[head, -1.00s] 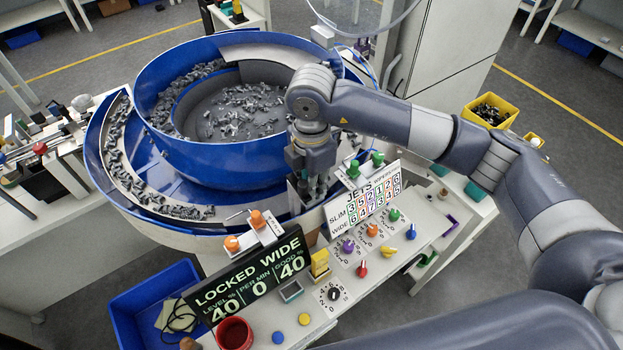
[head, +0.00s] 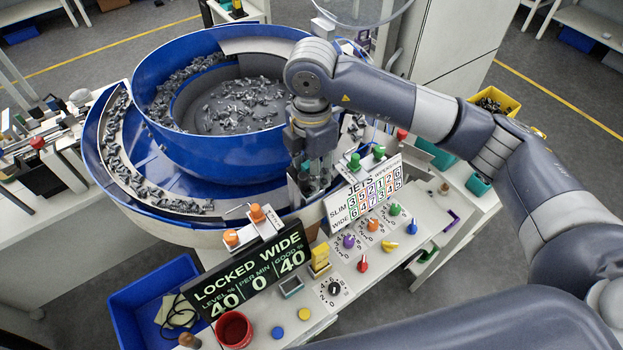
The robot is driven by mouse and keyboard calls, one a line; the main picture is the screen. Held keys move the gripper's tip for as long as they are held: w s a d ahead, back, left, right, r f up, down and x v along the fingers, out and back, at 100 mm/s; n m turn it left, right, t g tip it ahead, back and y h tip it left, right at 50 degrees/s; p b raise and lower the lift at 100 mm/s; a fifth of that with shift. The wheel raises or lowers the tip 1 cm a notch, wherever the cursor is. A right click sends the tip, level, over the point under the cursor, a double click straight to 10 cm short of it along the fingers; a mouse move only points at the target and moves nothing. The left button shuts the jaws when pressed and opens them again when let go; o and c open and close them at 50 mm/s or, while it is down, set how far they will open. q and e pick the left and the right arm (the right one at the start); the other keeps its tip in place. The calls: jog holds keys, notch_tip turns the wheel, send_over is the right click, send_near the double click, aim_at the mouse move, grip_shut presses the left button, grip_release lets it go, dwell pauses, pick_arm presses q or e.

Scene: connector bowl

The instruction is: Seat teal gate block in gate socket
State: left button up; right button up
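My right gripper (head: 313,183) points down at the near right side of the blue feeder bowl (head: 215,165), at the end of its outer track and just behind the JETS board. The gate socket is not clearly seen either; the gripper and the board cover much of that area. My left gripper is not in view.
The JETS board (head: 364,192) with green knobs above it stands close to the gripper. A LOCKED WIDE display (head: 248,272), orange knobs (head: 257,213), a red cup (head: 234,329) and several dials crowd the front panel. Grey parts fill the bowl and track.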

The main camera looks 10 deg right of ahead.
notch_tip(320, 180, up, 8)
jog(key=shift+r+b, duration=0.1)
jog(key=shift+b, duration=1.1)
jog(key=shift+r, duration=0.7)
